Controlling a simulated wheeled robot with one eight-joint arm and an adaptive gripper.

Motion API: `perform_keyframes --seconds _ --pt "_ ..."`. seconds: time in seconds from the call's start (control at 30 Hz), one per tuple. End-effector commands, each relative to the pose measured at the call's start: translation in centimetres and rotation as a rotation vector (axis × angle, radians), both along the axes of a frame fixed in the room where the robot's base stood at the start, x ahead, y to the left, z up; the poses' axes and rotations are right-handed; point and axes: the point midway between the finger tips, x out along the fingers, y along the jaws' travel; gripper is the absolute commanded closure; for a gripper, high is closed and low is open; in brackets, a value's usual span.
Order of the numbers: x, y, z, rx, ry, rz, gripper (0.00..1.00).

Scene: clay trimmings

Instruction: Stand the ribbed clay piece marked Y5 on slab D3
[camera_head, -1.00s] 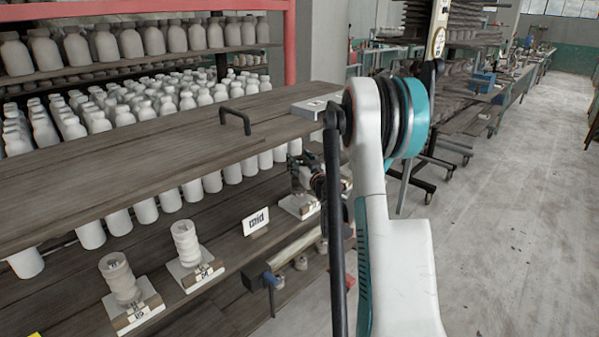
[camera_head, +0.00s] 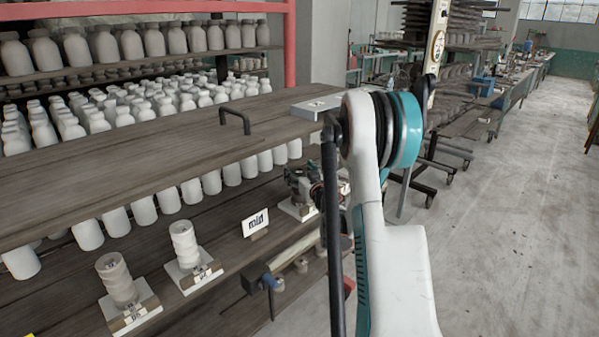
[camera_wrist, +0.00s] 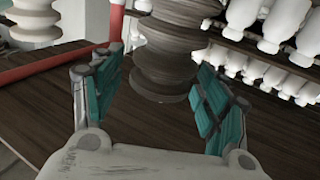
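My gripper (camera_wrist: 160,95) is open in the wrist view, with one teal-padded finger on each side of a grey-brown ribbed clay piece (camera_wrist: 165,72). A small gap shows at the left finger; I cannot tell whether the right finger touches. No mark is readable on the piece. In the head view my gripper (camera_head: 303,183) is low at the right end of the middle shelf, over a pale slab (camera_head: 296,211), partly hidden by my arm. Two pale ribbed pieces, one at front left (camera_head: 118,281) and one behind it (camera_head: 184,244), stand on labelled slabs. The labels are too small to read surely.
A bare pale slab (camera_head: 316,107) lies on the upper board (camera_head: 150,165), near a dark handle (camera_head: 235,118). A "mid" sign (camera_head: 255,222) stands on the middle shelf. White bottles crowd behind. A clamp-like tool (camera_head: 262,276) sits at the shelf's front edge. The floor right is clear.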

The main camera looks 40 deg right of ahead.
Motion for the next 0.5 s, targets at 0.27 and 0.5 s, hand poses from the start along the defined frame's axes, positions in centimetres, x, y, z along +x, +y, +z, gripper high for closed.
perform_keyframes --seconds 0.27,0.5 --pt "0.0 0.0 0.3 0.000 0.000 0.000 0.32" --pt "-3.3 1.0 0.4 0.000 0.000 -0.002 0.32"
